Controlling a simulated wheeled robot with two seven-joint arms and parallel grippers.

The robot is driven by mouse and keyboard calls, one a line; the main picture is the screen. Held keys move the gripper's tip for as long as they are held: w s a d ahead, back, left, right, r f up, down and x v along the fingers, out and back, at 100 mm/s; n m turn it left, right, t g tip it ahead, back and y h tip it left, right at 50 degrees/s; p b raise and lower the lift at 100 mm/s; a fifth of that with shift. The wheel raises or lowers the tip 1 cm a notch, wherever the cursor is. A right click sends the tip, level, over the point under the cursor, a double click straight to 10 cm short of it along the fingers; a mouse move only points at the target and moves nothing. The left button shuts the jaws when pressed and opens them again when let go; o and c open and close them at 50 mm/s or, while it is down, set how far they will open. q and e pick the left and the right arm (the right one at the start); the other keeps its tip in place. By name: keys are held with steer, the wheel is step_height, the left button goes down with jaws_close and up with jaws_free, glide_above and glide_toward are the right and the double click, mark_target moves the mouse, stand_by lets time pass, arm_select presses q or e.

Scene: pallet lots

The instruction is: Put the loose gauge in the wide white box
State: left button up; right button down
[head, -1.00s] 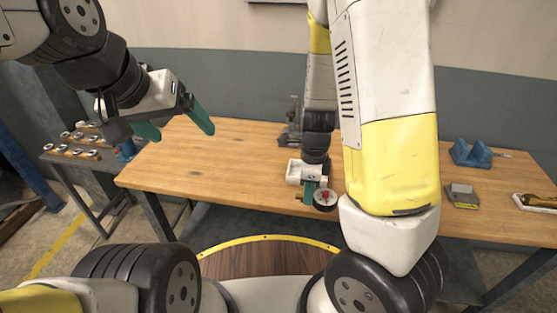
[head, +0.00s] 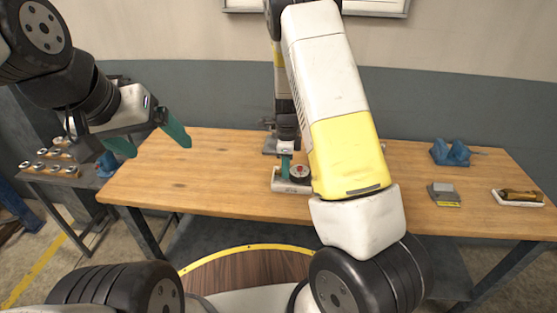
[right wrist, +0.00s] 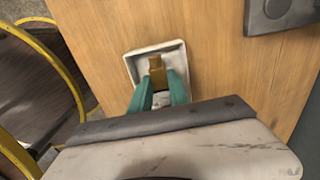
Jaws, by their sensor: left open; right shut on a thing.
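The wide white box (head: 283,186) stands near the front edge of the wooden table; it also shows in the right wrist view (right wrist: 135,66). My right gripper (head: 287,170) is shut on the loose gauge (head: 299,171), which has a round dial with red on it. In the right wrist view a brass part of the gauge (right wrist: 157,72) sits between the teal fingers (right wrist: 158,88), within the box's outline. I cannot tell whether the gauge touches the box floor. My left gripper (head: 157,148) is open and empty, over the table's left end.
A blue holder (head: 455,153), a grey block with a yellow label (head: 444,194) and a white tray (head: 520,203) with a brass-coloured item are at the right. Several gauges stand on a side table (head: 65,182) at left. The table's left half is clear.

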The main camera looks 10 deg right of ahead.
steer(key=shift+f, duration=1.35)
steer(key=shift+f, duration=0.1)
steer(key=c, duration=1.3)
jaws_free()
steer(key=shift+o, duration=0.2)
